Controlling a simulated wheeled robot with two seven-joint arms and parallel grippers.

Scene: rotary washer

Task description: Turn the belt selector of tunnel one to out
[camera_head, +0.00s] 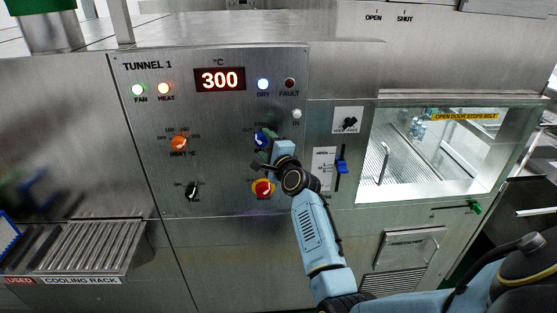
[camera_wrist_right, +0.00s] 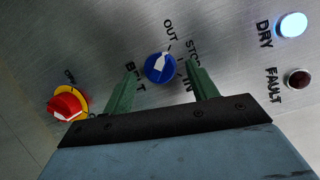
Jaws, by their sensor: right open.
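The belt selector is a blue knob (camera_head: 262,138) with a white pointer on the steel tunnel 1 panel (camera_head: 225,115). In the right wrist view the knob (camera_wrist_right: 157,69) shows with OUT, STOP and IN around it and BELT beside it. Its white pointer seems to lean towards the OUT label, but the exact setting is hard to tell. My right gripper (camera_head: 266,157) is at the panel just below the knob in the head view. In the wrist view its green fingers (camera_wrist_right: 161,72) are open, one on each side of the knob, with gaps visible. My left gripper is out of view.
A red and yellow knob (camera_head: 263,188) sits close below the gripper. An orange knob (camera_head: 179,143) and a black knob (camera_head: 192,191) are to the left. A blue slider (camera_head: 342,167) and a glass door (camera_head: 440,150) are to the right. A cooling rack (camera_head: 80,250) projects at lower left.

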